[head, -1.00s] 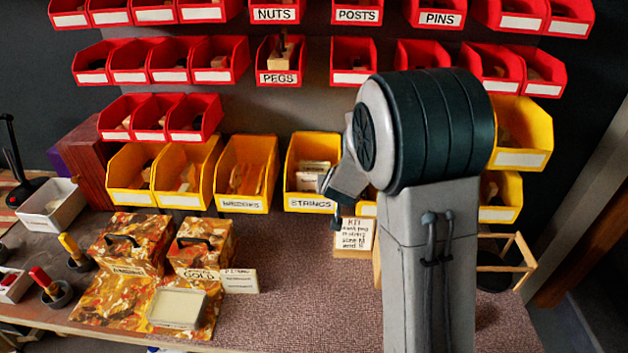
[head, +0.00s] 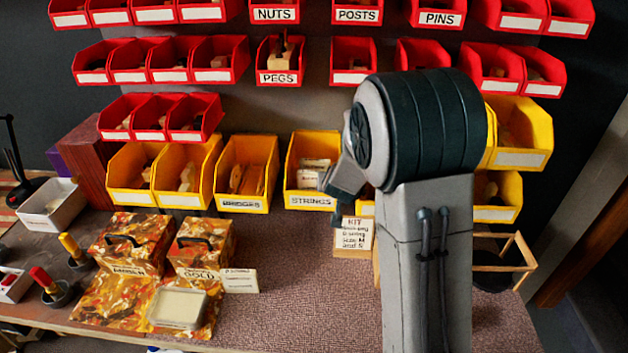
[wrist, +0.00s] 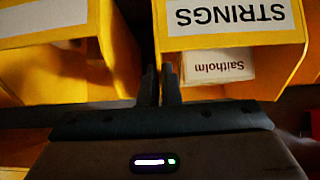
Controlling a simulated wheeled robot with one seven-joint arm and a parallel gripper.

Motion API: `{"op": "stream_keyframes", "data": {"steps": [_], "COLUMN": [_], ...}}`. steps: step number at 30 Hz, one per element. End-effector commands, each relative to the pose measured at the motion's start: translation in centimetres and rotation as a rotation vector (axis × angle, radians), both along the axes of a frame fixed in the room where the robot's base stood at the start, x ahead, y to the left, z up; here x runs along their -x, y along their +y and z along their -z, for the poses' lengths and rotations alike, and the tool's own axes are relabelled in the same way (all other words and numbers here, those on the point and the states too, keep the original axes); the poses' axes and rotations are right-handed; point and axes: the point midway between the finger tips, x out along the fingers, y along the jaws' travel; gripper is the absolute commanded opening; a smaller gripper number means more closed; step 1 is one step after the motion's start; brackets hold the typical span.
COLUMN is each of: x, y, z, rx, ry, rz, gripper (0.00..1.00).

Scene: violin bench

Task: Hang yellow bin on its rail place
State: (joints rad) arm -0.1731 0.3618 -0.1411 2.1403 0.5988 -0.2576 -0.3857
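The yellow bin labelled STRINGS (head: 312,201) is in the yellow row at the rail, level with its neighbours, with pale packets inside. Its label shows upside down in the wrist view (wrist: 228,17). My gripper (wrist: 159,86) is at this bin's side wall, next to the gap to the neighbouring yellow bin (wrist: 110,55). The two dark fingers are close together, one each side of the wall edge, and look shut on it. Whether the bin's back is seated on the rail is hidden.
The yellow BRIDGES bin (head: 242,204) is left of STRINGS. Red bins (head: 280,75) fill the rows above. A small KIT card (head: 354,234) stands below, near my arm. Camouflage boxes (head: 130,245) and a pale tray (head: 178,307) are at left. The front middle bench is clear.

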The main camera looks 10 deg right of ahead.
Motion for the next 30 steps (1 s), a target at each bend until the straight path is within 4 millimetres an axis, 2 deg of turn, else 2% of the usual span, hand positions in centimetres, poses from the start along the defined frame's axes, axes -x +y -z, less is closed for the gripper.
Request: {"op": "stream_keyframes", "data": {"steps": [30], "x": [0.0], "y": [0.0], "z": [1.5], "rx": [0.000], "ry": [-0.002], "rz": [0.001], "gripper": [0.00]}}
